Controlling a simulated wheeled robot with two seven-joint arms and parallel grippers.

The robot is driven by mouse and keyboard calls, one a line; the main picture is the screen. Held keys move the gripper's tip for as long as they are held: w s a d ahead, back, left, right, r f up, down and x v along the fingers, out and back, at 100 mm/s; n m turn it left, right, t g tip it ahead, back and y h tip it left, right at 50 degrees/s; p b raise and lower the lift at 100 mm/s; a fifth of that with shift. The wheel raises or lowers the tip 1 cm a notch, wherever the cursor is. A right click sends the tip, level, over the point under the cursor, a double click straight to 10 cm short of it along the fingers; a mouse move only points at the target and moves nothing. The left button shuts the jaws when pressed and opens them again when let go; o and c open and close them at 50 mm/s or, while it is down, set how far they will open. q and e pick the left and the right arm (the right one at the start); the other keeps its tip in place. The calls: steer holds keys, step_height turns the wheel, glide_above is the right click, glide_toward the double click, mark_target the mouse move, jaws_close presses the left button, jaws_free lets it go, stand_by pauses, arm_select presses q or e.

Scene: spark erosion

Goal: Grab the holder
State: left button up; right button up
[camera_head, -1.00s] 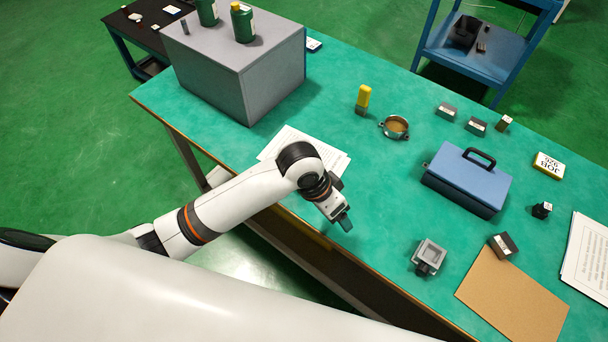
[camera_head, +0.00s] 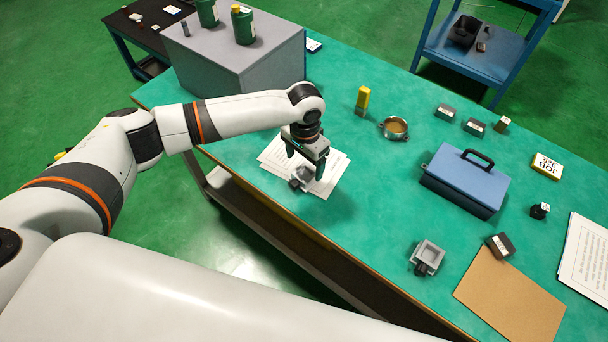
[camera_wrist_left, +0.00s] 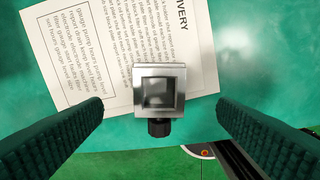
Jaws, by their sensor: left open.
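A square metal holder (camera_head: 300,180) with an open square socket and a black knob stands on the near edge of the paper sheets. In the left wrist view the holder (camera_wrist_left: 159,72) sits midway between the fingers, its knob toward the bottom of the picture. My left gripper (camera_head: 304,166) is open and points down above the holder, partly covering it in the head view. Its fingers (camera_wrist_left: 160,110) stand apart on both sides, with visible gaps to the holder. A second similar holder (camera_head: 428,256) stands farther right on the bench. My right gripper is not in view.
Printed sheets (camera_head: 336,172) lie under the holder near the bench's front edge. A grey block (camera_head: 262,80) with green bottles stands behind left. A blue box (camera_head: 464,184), a round brass-coloured dish (camera_head: 395,127) and a yellow-topped item (camera_head: 363,98) stand right. Bench between is clear.

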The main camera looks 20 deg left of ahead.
mark_target(304, 177)
arm_select(q)
steer(key=shift+s+a+f+p, duration=0.1)
steer(key=shift+f+p, duration=0.45)
steer(key=shift+f, duration=2.4)
steer(key=shift+r, duration=0.1)
steer(key=c, duration=1.2)
